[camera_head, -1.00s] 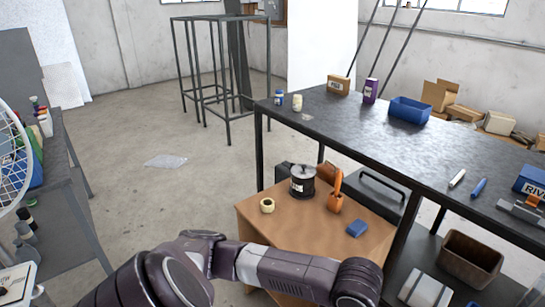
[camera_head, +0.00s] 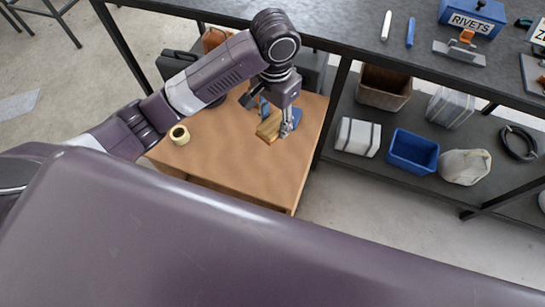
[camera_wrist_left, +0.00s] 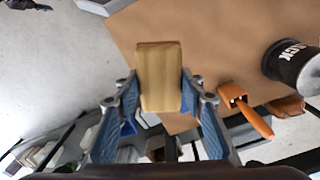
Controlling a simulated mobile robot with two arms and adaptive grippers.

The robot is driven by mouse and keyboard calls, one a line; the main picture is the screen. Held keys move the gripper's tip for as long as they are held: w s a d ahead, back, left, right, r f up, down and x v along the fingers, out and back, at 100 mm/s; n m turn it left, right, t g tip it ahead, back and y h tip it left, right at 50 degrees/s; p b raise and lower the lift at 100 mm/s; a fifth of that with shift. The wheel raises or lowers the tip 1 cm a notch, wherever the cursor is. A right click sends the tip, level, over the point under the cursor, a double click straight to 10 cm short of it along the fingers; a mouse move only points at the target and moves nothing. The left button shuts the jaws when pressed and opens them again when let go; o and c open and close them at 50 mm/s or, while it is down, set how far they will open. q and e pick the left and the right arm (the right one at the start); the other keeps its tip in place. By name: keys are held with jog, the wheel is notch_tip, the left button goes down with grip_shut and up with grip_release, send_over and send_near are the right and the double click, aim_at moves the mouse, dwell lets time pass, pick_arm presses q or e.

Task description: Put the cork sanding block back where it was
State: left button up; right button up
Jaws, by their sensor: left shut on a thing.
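The cork sanding block (camera_head: 268,127) is a tan, yellowish block in the jaws of my left gripper (camera_head: 273,118), over the small wooden table (camera_head: 235,170). In the left wrist view the block (camera_wrist_left: 158,70) stands between the two blue-padded fingers of the gripper (camera_wrist_left: 160,95), which are shut on it. I cannot tell whether the block touches the table top. My right gripper is not in view.
A tape roll (camera_head: 179,134) sits at the table's left edge. The table's front is clear.

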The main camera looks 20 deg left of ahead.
pick_arm(q)
notch_tip(320, 180, down, 5)
jog(key=p, duration=0.1)
send_over(275, 162)
notch_tip(275, 162, down, 10)
jog(key=shift+s+r, duration=0.1)
jog(key=shift+f, duration=0.7)
notch_tip(275, 162, down, 3)
jog(key=shift+a+f, duration=0.1)
jog(key=shift+f, duration=0.1)
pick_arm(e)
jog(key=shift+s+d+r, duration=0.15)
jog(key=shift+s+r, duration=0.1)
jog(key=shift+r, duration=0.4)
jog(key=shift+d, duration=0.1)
pick_arm(q)
jog(key=o, duration=0.5)
jog(key=shift+f, duration=0.15)
jog(key=o, duration=0.5)
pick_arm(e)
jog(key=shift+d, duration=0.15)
